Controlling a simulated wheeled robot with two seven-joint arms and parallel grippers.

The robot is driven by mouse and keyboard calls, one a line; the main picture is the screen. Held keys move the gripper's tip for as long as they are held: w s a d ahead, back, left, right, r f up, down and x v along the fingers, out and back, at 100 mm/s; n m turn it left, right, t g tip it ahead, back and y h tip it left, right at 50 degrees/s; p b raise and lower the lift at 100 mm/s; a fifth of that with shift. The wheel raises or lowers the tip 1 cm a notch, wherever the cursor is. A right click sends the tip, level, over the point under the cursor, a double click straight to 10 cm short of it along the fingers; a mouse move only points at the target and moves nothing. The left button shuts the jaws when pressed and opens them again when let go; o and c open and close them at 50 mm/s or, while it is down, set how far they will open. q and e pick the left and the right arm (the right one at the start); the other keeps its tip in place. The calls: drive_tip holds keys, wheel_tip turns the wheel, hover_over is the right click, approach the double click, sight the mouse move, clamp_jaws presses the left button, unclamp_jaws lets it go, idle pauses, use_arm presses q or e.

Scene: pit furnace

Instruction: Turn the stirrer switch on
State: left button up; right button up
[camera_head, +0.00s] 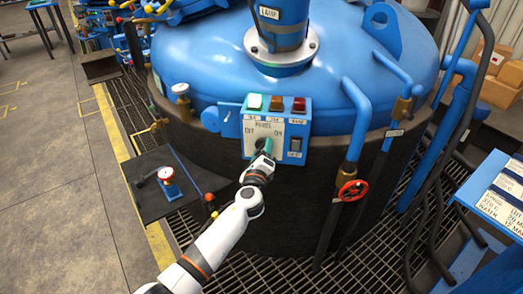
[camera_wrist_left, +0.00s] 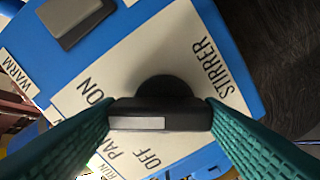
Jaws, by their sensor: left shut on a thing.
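The stirrer switch is a black knob (camera_wrist_left: 160,114) on a pale plate (camera_wrist_left: 190,60) marked STIRRER, ON and OFF. My left gripper (camera_wrist_left: 160,118) is shut on its grip bar, one green ribbed finger at each end. In the head view my left gripper (camera_head: 263,151) reaches the blue control panel (camera_head: 225,117) and mostly hides the knob. My right gripper is out of view.
A red valve wheel (camera_head: 352,190) and blue pipes stand to the right.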

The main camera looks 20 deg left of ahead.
use_arm(q)
drive_tip(key=shift+f+m+p, duration=0.1)
drive_tip(key=shift+m+p, duration=0.2)
drive_tip(key=shift+m, duration=0.8)
drive_tip(key=o, duration=1)
drive_tip(key=shift+d, duration=0.1)
drive_tip(key=shift+s, duration=0.15)
drive_tip(key=s, duration=0.4)
drive_tip(key=s+d, duration=0.1)
drive_tip(key=s, duration=0.6)
drive_tip(key=shift+s+d, duration=0.3)
drive_tip(key=shift+s, duration=0.05)
